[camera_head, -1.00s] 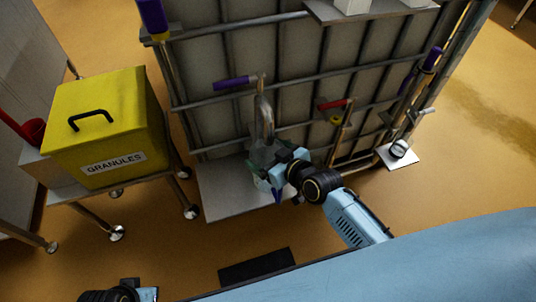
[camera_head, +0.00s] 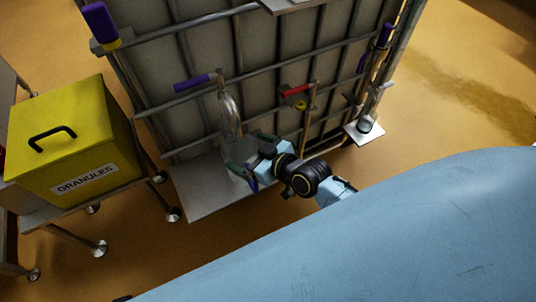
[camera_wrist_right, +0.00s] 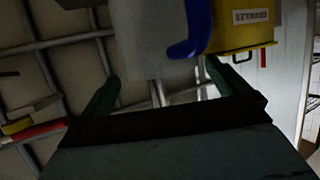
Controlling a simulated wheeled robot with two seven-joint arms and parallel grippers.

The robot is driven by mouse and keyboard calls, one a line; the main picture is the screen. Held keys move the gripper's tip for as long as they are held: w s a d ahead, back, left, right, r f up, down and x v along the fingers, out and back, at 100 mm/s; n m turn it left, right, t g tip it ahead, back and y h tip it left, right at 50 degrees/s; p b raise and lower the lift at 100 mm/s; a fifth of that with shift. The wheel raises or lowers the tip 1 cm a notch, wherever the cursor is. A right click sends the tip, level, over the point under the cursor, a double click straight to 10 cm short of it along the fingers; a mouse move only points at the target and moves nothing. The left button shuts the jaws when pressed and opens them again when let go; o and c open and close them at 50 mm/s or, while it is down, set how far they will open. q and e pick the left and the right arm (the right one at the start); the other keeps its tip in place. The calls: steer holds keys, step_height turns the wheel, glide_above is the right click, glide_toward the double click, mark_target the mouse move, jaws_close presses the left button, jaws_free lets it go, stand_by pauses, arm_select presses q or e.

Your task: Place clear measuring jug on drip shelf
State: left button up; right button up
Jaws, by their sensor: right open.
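The clear measuring jug (camera_head: 238,150) looks upright on the drip shelf (camera_head: 200,197), below a tap with a purple handle (camera_head: 192,83). The shelf is a flat grey plate at the foot of the caged tank. In the right wrist view the jug's grey translucent body and its blue handle (camera_wrist_right: 196,35) show just beyond my fingers. My right gripper (camera_head: 249,166) is open at the jug's right side, with its green fingers spread either side of the handle end. It hides part of the jug; whether they touch is unclear. My left gripper is not in view.
A yellow granules box (camera_head: 75,130) sits on a wheeled cart left of the shelf. A red-handled tap (camera_head: 297,90) is to the right on the tank cage. A small white shelf (camera_head: 363,132) holds a small glass vessel. The floor in front is clear.

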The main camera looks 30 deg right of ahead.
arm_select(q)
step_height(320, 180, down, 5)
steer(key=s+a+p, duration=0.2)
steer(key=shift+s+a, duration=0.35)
arm_select(e)
steer(key=v, duration=0.7)
steer(key=shift+s, duration=0.3)
steer(key=shift+d+r, duration=0.1)
steer(key=shift+r, duration=0.05)
steer(key=s+d+f+m+g+h, duration=0.1)
steer(key=s+d+f+g+h, duration=0.2)
steer(key=s+d+f+g, duration=0.2)
steer(key=s+d+f+m+g+h, duration=0.1)
steer(key=s+d+f+g+h, duration=0.2)
steer(key=s+f, duration=0.9)
steer(key=d+f+g, duration=0.2)
steer(key=d+f, duration=0.1)
steer(key=f, duration=0.3)
steer(key=shift+d+m+h, duration=0.2)
steer(key=shift+m+h, duration=0.1)
